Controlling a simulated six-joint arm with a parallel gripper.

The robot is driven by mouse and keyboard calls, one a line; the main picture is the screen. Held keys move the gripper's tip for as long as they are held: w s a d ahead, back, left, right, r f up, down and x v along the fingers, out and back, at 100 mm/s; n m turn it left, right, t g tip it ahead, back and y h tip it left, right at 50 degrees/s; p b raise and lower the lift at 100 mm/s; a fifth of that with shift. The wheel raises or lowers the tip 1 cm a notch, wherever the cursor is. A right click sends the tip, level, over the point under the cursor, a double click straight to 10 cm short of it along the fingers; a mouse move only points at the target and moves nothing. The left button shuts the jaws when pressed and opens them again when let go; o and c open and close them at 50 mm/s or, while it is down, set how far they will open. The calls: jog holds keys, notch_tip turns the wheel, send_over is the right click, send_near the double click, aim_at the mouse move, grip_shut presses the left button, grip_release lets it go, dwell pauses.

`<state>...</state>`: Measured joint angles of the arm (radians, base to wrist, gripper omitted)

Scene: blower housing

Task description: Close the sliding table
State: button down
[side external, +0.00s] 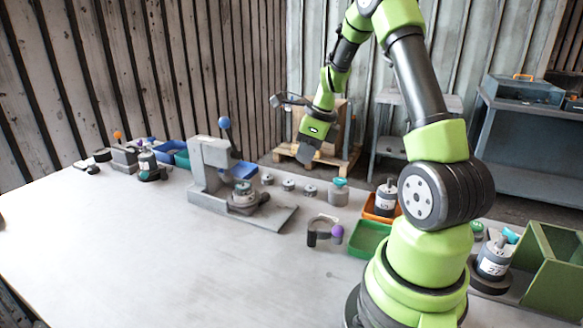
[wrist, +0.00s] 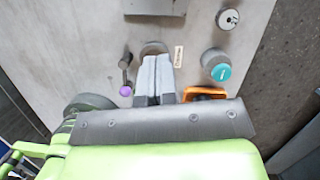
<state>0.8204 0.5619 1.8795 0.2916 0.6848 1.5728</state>
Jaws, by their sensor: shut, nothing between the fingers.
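A grey press stand (side external: 212,165) with a blue-knobbed lever stands mid-table. A round dark-and-silver part (side external: 243,196) sits on its flat grey base plate (side external: 278,218); I cannot tell for sure whether this plate is the sliding table. An edge of a grey plate (wrist: 155,7) shows at the top of the wrist view. My gripper (side external: 306,156) is raised above the bench, pointing down, apart from everything. In the wrist view its fingers (wrist: 158,62) are together and empty. They partly hide a curved grey bracket (wrist: 153,47) beside a purple-knobbed lever (wrist: 125,89).
A teal-topped cylinder (side external: 339,194), an orange bin (side external: 381,210) and small round parts (side external: 288,185) line the back edge. The front left of the bench (side external: 130,260) is clear.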

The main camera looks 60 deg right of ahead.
jog(key=x, duration=1)
jog(key=shift+a+f, duration=0.1)
jog(key=shift+f, duration=0.1)
jog(key=w, duration=0.2)
jog(key=shift+w+a+f, duration=0.1)
jog(key=shift+w+a, duration=0.15)
jog(key=shift+w, duration=0.1)
jog(key=shift+w+a+f, duration=0.1)
jog(key=shift+w, duration=0.5)
jog(key=shift+w, duration=1.35)
jog(key=shift+s, duration=0.1)
